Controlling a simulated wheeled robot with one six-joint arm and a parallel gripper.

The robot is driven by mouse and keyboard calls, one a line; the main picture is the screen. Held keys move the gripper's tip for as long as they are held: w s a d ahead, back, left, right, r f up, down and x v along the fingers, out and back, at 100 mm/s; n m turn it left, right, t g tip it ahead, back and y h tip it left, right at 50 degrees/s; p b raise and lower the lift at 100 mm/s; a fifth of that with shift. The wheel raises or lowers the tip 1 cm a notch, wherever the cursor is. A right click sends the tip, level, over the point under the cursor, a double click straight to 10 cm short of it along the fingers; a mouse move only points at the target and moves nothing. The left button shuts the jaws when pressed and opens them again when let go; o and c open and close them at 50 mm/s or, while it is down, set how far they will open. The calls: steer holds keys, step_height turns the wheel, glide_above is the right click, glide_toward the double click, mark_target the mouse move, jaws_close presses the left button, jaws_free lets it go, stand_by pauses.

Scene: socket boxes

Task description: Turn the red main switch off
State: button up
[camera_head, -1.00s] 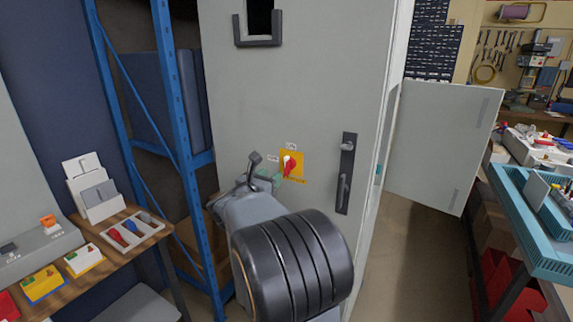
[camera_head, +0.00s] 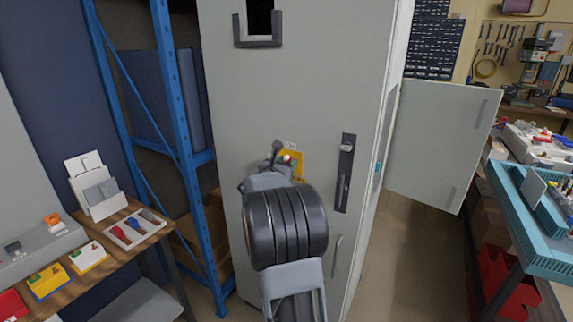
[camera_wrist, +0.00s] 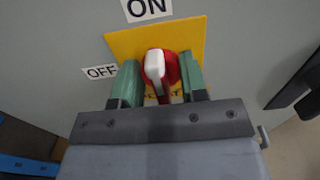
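The red main switch (camera_wrist: 171,62) sits on a yellow plate (camera_wrist: 125,43) on the cabinet front. Its handle has a white tip and stands near upright, towards the ON label (camera_wrist: 147,8). The OFF label (camera_wrist: 101,72) is to the left of the plate. My gripper (camera_wrist: 160,79) is open, with its green fingers on either side of the switch handle. I cannot tell whether either finger touches it. In the head view, the switch (camera_head: 288,158) and the yellow plate (camera_head: 298,167) are partly hidden behind my wrist.
The grey cabinet (camera_head: 300,90) has a black door handle (camera_head: 345,172) right of the switch. A blue shelf frame (camera_head: 178,110) stands close on the left. A wooden bench (camera_head: 140,240) with small boxes is at the left, a blue tray (camera_head: 545,258) at the right.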

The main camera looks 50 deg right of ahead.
steer(key=shift+c, duration=0.3)
jaws_close()
